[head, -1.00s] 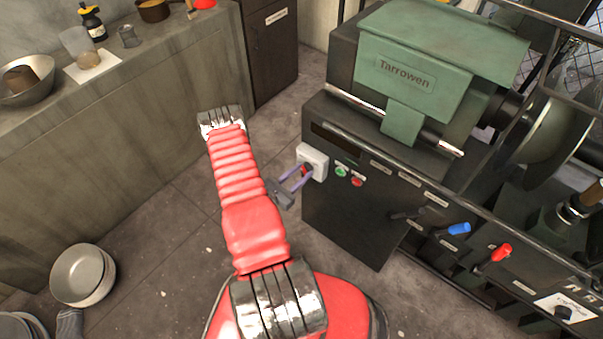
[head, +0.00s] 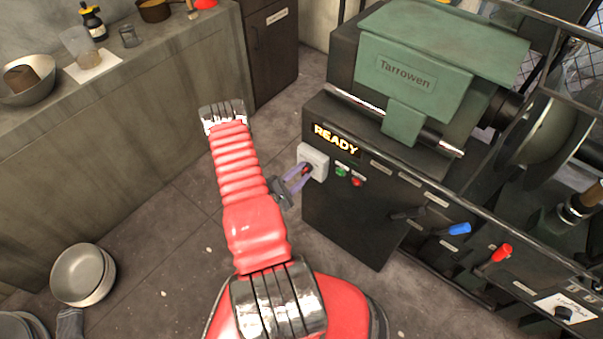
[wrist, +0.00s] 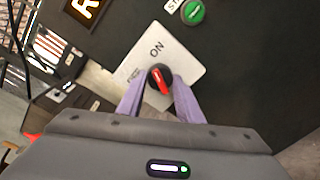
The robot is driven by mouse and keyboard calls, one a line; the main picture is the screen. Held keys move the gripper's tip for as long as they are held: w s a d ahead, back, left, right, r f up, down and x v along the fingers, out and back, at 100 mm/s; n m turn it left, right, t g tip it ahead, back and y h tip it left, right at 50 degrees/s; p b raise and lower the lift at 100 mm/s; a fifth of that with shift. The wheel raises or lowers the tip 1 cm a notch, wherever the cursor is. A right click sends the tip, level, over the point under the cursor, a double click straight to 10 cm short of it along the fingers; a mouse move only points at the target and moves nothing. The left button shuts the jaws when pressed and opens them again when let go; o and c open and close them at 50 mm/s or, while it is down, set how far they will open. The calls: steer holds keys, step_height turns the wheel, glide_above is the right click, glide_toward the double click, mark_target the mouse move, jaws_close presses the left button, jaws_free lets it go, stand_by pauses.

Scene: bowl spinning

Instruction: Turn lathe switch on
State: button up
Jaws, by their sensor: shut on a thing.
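The lathe (head: 345,205) stands at the right with a dark front panel and a green cover marked Tarrowen. Its switch is a red and black knob (wrist: 159,79) on a pale square plate (head: 313,160) at the panel's left end. In the wrist view the plate (wrist: 183,60) carries the word ON, and the knob's red bar points slightly down and right, away from that word. My gripper (head: 302,172) is shut on the knob, with its purple fingers (wrist: 158,95) on either side of it. A lit display (head: 336,139) above the plate reads READY.
A green button (head: 341,171) and a red button (head: 357,181) sit just right of the plate. Blue (head: 459,229) and red (head: 501,252) levers stick out farther right. A counter (head: 130,130) runs along the left; bowls (head: 83,274) stand on the floor.

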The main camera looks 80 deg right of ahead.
steer(key=m, duration=0.4)
steer(key=shift+s+a+f, duration=0.15)
steer(key=shift+s+a, duration=0.05)
steer(key=shift+s, duration=0.15)
stand_by(0.3)
steer(key=o, duration=1)
steer(key=shift+w+d, duration=0.1)
steer(key=shift+w, duration=0.05)
steer(key=shift+o, duration=0.2)
steer(key=shift+w+a, duration=0.35)
steer(key=shift+a, duration=0.15)
steer(key=v, duration=1.2)
steer(key=shift+s+a, duration=0.15)
steer(key=shift+a, duration=0.2)
